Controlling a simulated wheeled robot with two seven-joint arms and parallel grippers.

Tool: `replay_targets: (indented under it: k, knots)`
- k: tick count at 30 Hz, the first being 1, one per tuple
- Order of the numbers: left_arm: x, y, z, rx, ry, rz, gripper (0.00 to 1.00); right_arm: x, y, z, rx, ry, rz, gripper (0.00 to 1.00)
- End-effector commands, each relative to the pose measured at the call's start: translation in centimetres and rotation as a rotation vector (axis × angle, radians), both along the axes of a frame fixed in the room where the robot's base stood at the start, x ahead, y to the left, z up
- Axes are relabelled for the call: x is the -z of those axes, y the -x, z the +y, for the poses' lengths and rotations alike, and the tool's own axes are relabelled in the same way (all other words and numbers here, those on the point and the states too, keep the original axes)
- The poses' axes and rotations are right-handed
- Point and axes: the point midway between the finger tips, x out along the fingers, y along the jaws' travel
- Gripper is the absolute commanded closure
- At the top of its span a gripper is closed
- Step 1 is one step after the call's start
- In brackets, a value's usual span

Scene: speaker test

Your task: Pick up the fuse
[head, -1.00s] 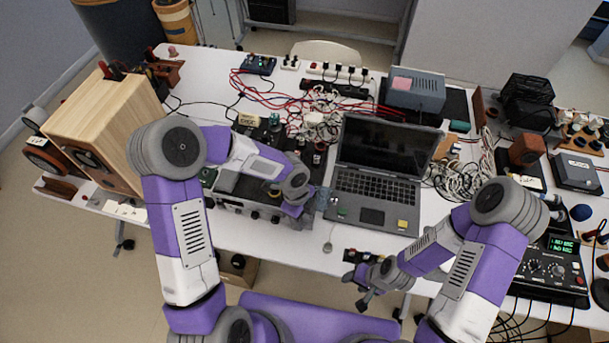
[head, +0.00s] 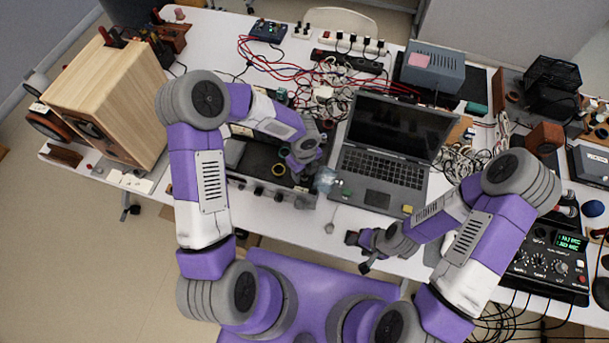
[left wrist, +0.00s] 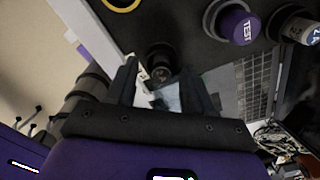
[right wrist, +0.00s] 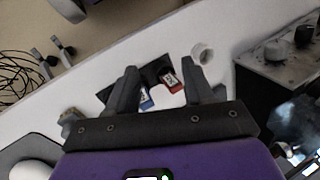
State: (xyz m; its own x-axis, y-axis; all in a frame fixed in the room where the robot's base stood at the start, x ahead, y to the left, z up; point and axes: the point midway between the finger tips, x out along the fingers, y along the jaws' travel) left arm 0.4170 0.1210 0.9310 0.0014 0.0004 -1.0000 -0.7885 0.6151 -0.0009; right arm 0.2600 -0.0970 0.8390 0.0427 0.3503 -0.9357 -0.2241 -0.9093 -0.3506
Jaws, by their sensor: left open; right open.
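I cannot tell for certain which item is the fuse. My right gripper (head: 357,253) is open at the table's front edge. In the right wrist view, a small red-and-white labelled piece (right wrist: 172,81) and a small blue one (right wrist: 147,101) on a dark pad (right wrist: 151,66) show between the open jaws (right wrist: 160,78); I see no grip on them. My left gripper (head: 318,172) is open over the front edge of the equipment left of the laptop. In the left wrist view, a dark round knob-like part (left wrist: 160,66) and clear plastic (left wrist: 168,97) show between its jaws (left wrist: 168,75).
The laptop (head: 382,168) stands open between the arms. A wooden speaker (head: 120,95) stands at the left, and a meter unit (head: 545,262) with a green display at the right. Bare white table (head: 300,222) shows in front.

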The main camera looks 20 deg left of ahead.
Motion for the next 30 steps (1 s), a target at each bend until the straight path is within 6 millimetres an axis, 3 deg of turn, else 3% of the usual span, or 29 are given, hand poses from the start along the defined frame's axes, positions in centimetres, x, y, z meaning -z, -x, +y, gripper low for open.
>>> replay_targets:
  k: [5, 15, 24, 30]
  knots:
    - [0.0, 0.0, 0.0, 0.0, 0.001, -0.001, 0.51, 0.0, 0.0, 0.0, 0.0, 0.0, 0.0, 0.48]
    - [-0.1, 0.0, 0.0, 0.0, 0.0, 0.0, 1.0, 0.0, 0.0, 0.0, 0.0, 0.0, 0.0, 0.48]
    - [-0.5, -0.1, 0.0, -0.001, 0.0, -0.002, 1.0, -0.1, 0.0, 0.0, 0.0, 0.0, 0.0, 0.48]
    - [-3.8, -0.2, 0.0, -0.002, 0.0, -0.006, 1.0, -0.6, 0.0, 0.0, 0.0, 0.0, 0.0, 0.48]
